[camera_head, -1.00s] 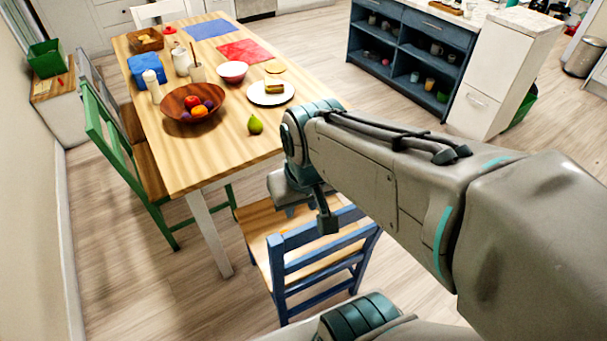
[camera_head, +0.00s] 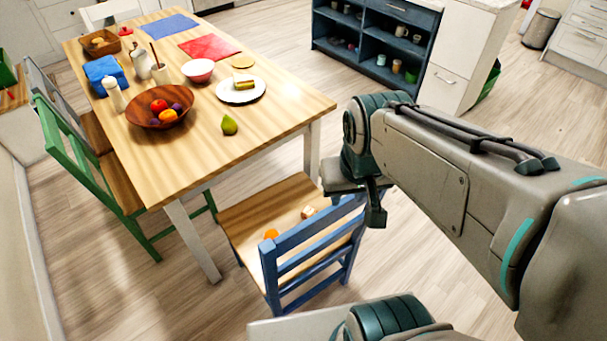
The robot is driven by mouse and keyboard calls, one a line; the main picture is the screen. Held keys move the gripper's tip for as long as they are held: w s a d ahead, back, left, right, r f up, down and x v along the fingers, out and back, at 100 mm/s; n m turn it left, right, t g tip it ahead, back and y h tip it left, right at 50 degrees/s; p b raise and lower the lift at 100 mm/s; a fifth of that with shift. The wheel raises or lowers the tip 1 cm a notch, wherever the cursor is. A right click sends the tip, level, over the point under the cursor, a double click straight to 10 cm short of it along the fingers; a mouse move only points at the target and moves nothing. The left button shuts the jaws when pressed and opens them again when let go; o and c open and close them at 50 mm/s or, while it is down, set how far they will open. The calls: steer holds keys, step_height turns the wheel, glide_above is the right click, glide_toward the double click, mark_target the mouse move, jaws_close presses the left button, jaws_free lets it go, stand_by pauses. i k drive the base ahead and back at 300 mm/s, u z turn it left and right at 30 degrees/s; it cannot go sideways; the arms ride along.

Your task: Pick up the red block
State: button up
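I cannot make out a clear red block. A small red object (camera_head: 125,31) stands at the far end of the wooden table, too small to tell its shape. On the seat of the blue chair (camera_head: 262,215) lie a small orange piece (camera_head: 271,234) and a small pale, orange-tinted block (camera_head: 308,212). My gripper (camera_head: 362,203) hangs at the end of my arm, in the picture just right of the chair's backrest. Its fingers are mostly hidden, and I see nothing held in it.
A green chair (camera_head: 75,150) stands at left. Open floor lies between table and blue shelves (camera_head: 375,45).

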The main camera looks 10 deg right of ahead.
mark_target(309, 211)
steer(key=k, duration=1.3)
steer(key=z, duration=0.55)
steer(key=i, duration=0.65)
steer(key=z, duration=0.7)
steer(key=i, duration=0.9)
steer(key=u, duration=0.6)
steer(key=i, duration=0.5)
steer(key=u, duration=0.3)
